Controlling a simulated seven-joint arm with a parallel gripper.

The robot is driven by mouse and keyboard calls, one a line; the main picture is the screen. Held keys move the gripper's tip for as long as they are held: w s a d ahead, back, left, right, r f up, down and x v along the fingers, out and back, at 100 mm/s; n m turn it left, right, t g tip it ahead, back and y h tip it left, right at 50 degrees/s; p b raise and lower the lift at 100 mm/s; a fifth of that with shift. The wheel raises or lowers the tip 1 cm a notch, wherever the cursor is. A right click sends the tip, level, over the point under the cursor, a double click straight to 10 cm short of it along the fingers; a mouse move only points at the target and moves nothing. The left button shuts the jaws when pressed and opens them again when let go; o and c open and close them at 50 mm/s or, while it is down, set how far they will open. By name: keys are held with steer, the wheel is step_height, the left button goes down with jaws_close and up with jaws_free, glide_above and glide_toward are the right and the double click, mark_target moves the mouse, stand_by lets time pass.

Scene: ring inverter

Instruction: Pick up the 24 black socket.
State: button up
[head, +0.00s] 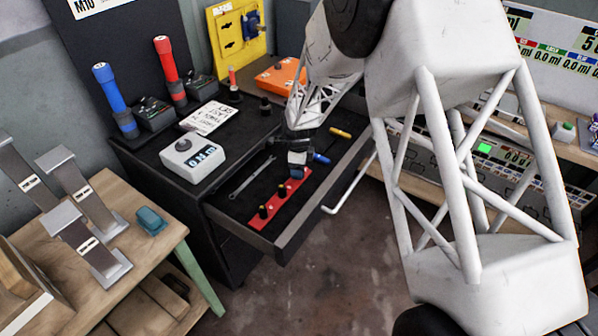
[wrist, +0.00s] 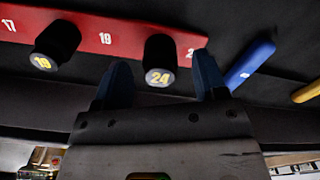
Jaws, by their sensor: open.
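The black socket marked 24 (wrist: 159,62) stands on the red socket rail in the wrist view. My gripper (wrist: 161,78) is open, with one blue finger on each side of this socket. I cannot tell whether the fingers touch it. In the head view my gripper (head: 297,170) is low over the far end of the red rail (head: 268,212) in the open drawer, and it hides the 24 socket there. A second black socket marked 19 (wrist: 54,47) stands on the rail to the left, outside the fingers.
The drawer (head: 290,235) also holds a wrench (head: 252,178), a blue-handled tool (wrist: 250,65) and a yellow-handled tool (wrist: 308,92). The blue handle lies close to my right finger in the wrist view. The drawer's front wall is near my gripper.

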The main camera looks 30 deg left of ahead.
steer(key=shift+f, duration=1.15)
steer(key=c, duration=1)
steer(key=shift+c, duration=0.2)
steer(key=shift+r, duration=0.1)
steer(key=shift+r, duration=4.95)
